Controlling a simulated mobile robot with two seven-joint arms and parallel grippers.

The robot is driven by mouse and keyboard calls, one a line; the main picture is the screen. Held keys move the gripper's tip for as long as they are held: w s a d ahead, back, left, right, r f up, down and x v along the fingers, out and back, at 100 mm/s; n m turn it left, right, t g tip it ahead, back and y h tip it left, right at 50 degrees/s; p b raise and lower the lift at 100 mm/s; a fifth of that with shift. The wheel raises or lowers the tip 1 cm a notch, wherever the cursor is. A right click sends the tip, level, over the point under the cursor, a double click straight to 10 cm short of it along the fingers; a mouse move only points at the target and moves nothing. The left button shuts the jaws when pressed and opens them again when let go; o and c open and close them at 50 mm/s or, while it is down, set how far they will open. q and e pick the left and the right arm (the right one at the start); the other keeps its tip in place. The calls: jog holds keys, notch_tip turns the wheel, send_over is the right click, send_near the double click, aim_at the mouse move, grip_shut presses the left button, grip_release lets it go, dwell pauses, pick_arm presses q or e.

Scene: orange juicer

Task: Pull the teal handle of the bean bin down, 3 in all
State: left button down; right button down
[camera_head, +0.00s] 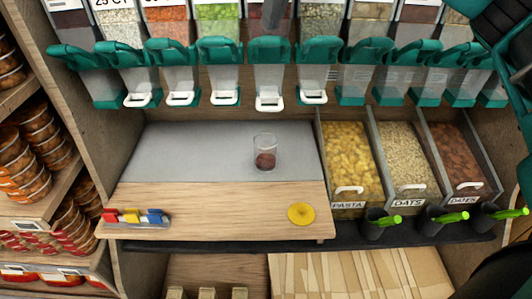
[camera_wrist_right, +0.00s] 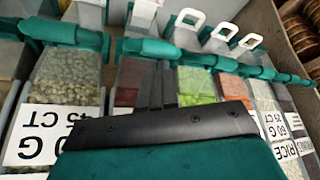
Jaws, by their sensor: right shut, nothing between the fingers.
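The bean bin (camera_head: 252,14), with dark red contents, hangs mid-row at the top of the head view. Its teal handle (camera_head: 268,50) is across its front, with a white spout tab (camera_head: 269,103) below. The right wrist view, upside down, shows this handle (camera_wrist_right: 147,48) and part of the bin (camera_wrist_right: 128,88). My right gripper (camera_wrist_right: 153,78) is shut and empty, its black fingers in front of the bin near the handle. Whether they touch the handle I cannot tell. A clear cup (camera_head: 265,152) with dark red beans stands on the grey mat below. My left gripper is not in view.
Neighbouring bins with teal handles flank it closely, such as the green-filled bin (camera_head: 219,50). Open pasta (camera_head: 350,165), oats (camera_head: 405,158) and dates (camera_head: 460,155) bins stand right. A yellow disc (camera_head: 301,214) and coloured clips (camera_head: 135,216) lie on the shelf front.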

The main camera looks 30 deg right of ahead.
aim_at(272, 40)
jog(key=shift+f, duration=0.6)
jog(key=shift+s+f+b, duration=0.25)
jog(key=shift+f+b, duration=0.3)
jog(key=shift+b, duration=0.1)
jog(key=shift+a+f+b, duration=0.1)
jog(key=shift+f+b, duration=0.5)
jog(key=shift+f, duration=0.35)
jog(key=shift+s+a+f+b, duration=0.1)
jog(key=shift+s+f+b, duration=0.15)
jog(key=shift+f+b, duration=0.5)
jog(key=shift+f, duration=0.1)
